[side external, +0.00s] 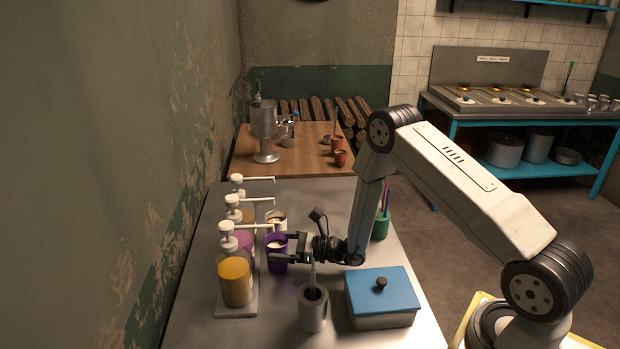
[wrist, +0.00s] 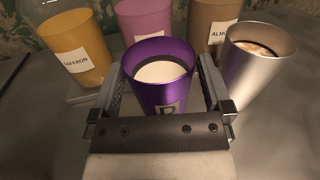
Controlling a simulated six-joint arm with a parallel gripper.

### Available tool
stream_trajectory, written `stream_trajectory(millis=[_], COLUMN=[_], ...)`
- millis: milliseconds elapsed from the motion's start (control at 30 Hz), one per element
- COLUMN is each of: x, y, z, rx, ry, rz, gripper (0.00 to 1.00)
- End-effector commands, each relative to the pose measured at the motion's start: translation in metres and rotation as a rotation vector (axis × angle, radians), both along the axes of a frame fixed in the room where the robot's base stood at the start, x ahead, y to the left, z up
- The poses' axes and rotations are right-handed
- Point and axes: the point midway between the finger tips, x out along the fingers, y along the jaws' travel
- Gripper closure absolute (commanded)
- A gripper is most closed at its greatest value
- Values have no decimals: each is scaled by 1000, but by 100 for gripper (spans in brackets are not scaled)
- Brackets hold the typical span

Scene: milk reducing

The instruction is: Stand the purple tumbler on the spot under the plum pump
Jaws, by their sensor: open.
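The purple tumbler (side external: 277,263) stands upright on the metal table, with white liquid inside. In the wrist view the tumbler (wrist: 163,92) sits between the two fingers of my gripper (wrist: 160,75), with a pale letter label facing me. My gripper (side external: 282,248) is open around it. The plum pump bottle (wrist: 145,20), pinkish purple, is directly behind the tumbler in the wrist view. In the side view the plum bottle (side external: 241,240) is the middle of three in the row, partly hidden by the saffron bottle. The spot under its spout is not clearly visible.
The saffron bottle (side external: 236,280) and almond bottle (wrist: 212,22) flank the plum one. A steel cup (wrist: 256,68) with tan liquid stands close right of the tumbler in the wrist view. A grey holder (side external: 313,310) and blue-lidded box (side external: 380,297) stand nearer the side camera.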

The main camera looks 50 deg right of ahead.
Motion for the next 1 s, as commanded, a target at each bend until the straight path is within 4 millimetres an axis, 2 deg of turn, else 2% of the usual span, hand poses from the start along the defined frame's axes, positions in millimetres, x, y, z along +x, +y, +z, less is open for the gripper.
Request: stream_trajectory(millis=[433,1000], x=[-45,-51], y=[-30,-33], z=[0,0], rx=[0,0], ry=[1,0], rz=[-2,0], gripper=[0,0])
